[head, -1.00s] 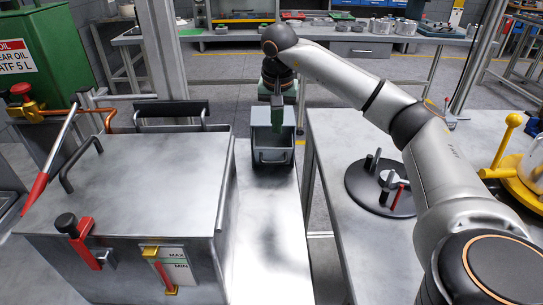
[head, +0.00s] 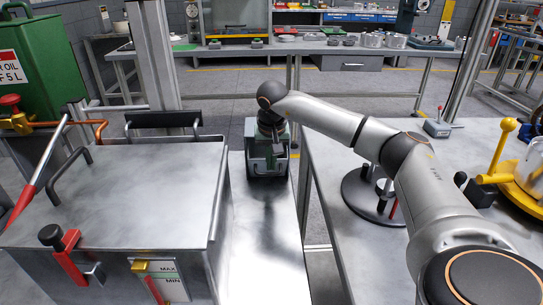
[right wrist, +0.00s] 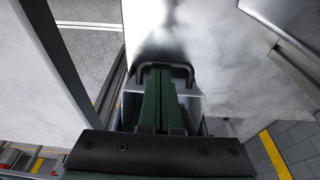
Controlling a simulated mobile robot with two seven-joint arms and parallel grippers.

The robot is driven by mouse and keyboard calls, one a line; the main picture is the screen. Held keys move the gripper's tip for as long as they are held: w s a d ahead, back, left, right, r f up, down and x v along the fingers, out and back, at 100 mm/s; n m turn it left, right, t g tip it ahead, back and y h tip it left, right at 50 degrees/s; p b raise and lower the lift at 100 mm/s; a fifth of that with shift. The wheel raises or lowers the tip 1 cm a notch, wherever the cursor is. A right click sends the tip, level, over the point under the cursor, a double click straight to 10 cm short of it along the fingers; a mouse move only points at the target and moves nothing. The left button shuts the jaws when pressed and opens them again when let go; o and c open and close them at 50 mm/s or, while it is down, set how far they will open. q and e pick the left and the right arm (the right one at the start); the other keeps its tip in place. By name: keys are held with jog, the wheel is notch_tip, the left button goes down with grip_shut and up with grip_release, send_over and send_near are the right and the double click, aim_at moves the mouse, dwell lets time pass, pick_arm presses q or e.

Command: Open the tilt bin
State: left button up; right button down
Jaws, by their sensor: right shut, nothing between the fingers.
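The tilt bin (head: 254,168) is a small grey box with a bar handle, standing at the far end of the metal bench on the left. My right gripper (head: 277,150) is over it in the head view and hides much of its front and top. In the right wrist view the green fingers of the right gripper (right wrist: 158,72) are together and empty. Their tips lie at the dark handle (right wrist: 183,69) of the bin; I cannot tell whether they touch it. How far the bin is tilted is hidden. My left gripper is out of view.
A large metal tank (head: 130,190) with a lid and red lever stands to the left of the bin. A round black fixture (head: 360,200) and a yellow-handled device (head: 510,175) are on the right table. The bench in front of the bin is clear.

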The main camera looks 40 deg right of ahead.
dwell(0.3)
jog(key=shift+s+a+p, duration=0.1)
jog(key=shift+s+p, duration=0.05)
jog(key=shift+p, duration=0.25)
jog(key=shift+s+a+f+p, duration=0.45)
jog(key=shift+s+f+p, duration=0.2)
jog(key=shift+p, duration=0.15)
jog(key=shift+s+a+f, duration=0.15)
jog(key=shift+a+f, duration=0.05)
jog(key=shift+f, duration=0.3)
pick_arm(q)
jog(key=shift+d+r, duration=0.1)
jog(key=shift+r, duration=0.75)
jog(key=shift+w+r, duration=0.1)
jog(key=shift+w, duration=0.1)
